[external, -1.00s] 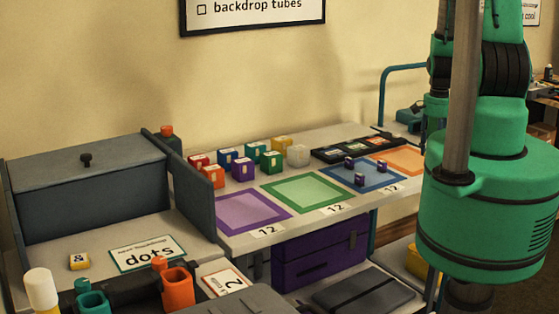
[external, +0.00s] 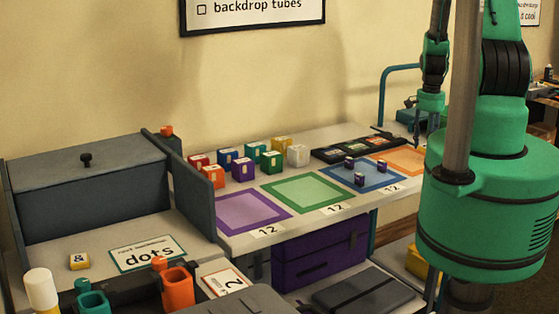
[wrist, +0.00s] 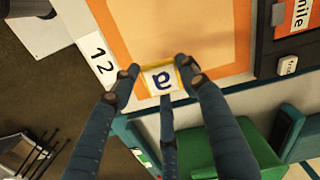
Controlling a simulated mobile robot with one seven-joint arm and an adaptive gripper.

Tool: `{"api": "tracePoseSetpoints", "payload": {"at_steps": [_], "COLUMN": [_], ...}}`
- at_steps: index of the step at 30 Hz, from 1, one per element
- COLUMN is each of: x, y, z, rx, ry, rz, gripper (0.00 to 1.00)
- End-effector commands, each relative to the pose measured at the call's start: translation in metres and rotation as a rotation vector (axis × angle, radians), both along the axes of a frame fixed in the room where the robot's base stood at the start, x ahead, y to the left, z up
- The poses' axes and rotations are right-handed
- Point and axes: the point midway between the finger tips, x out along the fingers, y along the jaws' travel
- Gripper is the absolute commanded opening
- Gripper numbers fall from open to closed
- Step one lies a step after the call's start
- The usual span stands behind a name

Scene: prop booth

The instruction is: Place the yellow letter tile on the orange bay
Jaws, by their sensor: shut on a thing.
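My gripper (wrist: 160,73) is shut on a yellow-edged letter tile (wrist: 162,80) with a white face and a dark blue "a". In the wrist view the tile overlaps the near edge of the orange bay (wrist: 175,30); its height above it is unclear. The orange bay also shows in the external view (external: 408,159), at the right end of the table and partly behind my arm. My gripper (external: 418,135) hangs near it there, with the tile too small or hidden to make out.
A white "12" card (wrist: 97,55) lies beside the orange bay. A blue bay (external: 378,186) with small purple cubes is to its left. A black tray (external: 350,149) lies behind. Another yellow tile (external: 79,261) sits at the front left. Several coloured blocks (external: 243,169) stand at the back.

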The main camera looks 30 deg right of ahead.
Motion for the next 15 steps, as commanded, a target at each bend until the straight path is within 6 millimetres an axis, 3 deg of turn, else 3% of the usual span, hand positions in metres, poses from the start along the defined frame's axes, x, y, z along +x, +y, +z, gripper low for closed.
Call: {"api": "tracePoseSetpoints", "payload": {"at_steps": [15], "x": [0.000], "y": [0.000], "z": [-0.034], "rx": [-0.001], "ry": [-0.001], "rz": [0.000], "gripper": [0.26]}}
